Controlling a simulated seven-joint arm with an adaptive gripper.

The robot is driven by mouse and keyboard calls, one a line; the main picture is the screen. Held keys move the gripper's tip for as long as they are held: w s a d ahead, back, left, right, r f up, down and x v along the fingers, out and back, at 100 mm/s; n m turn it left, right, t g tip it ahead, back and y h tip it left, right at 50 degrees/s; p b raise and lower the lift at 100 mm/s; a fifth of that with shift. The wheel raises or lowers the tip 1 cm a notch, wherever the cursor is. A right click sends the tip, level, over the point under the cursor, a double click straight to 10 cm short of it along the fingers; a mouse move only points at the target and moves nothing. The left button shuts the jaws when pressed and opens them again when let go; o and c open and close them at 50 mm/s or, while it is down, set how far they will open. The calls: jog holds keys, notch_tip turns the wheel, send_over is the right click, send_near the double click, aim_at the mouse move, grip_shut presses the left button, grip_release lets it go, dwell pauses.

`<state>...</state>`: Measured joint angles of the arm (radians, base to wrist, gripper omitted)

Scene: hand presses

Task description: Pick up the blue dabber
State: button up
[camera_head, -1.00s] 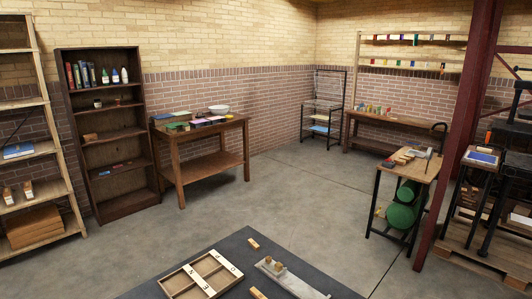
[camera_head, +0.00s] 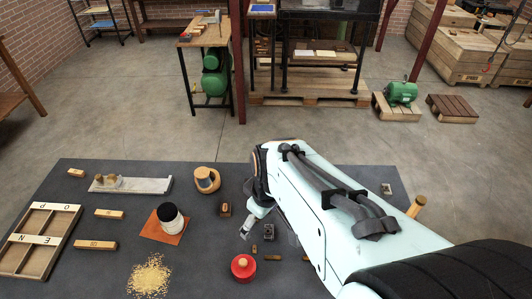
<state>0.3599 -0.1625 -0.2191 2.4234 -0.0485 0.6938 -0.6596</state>
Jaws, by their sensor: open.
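I see no blue dabber for certain; my arm covers part of the dark table (camera_head: 120,180). A rounded knob, black on top and white below (camera_head: 168,217), stands on a brown square pad (camera_head: 152,232) left of my gripper. A wooden ring-like piece (camera_head: 206,180) stands to the upper left. My gripper (camera_head: 268,228) points down over the table, partly hidden by my arm. It is open, and I see nothing between its fingers.
A lettered wooden tray (camera_head: 76,228) lies at the left. A grey bar (camera_head: 150,186), several wooden blocks (camera_head: 109,214) and a heap of yellow grains (camera_head: 149,276) lie on the table. Small blocks lie near my gripper. A light wooden peg (camera_head: 416,206) stands right of my arm.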

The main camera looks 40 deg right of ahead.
jog(key=s+d+f+m+g, duration=0.1)
jog(key=s+d+f+m, duration=0.1)
jog(key=s+d+f, duration=0.1)
jog(key=s+d+f+m+g, duration=0.1)
jog(key=s+d+f+m, duration=0.2)
jog(key=s, duration=0.4)
jog(key=s+d+f+m+g+y, duration=0.1)
jog(key=s+d+f+m, duration=0.2)
jog(key=s+d, duration=0.2)
jog(key=shift+s+d+f, duration=0.1)
jog(key=shift+s+d, duration=0.25)
jog(key=shift+s, duration=0.05)
jog(key=shift+s+f, duration=0.2)
jog(key=shift+f, duration=0.05)
jog(key=f, duration=0.6)
jog(key=shift+s+a+f, duration=0.1)
jog(key=shift+s+a, duration=0.1)
jog(key=shift+s, duration=0.05)
jog(key=c, duration=1.3)
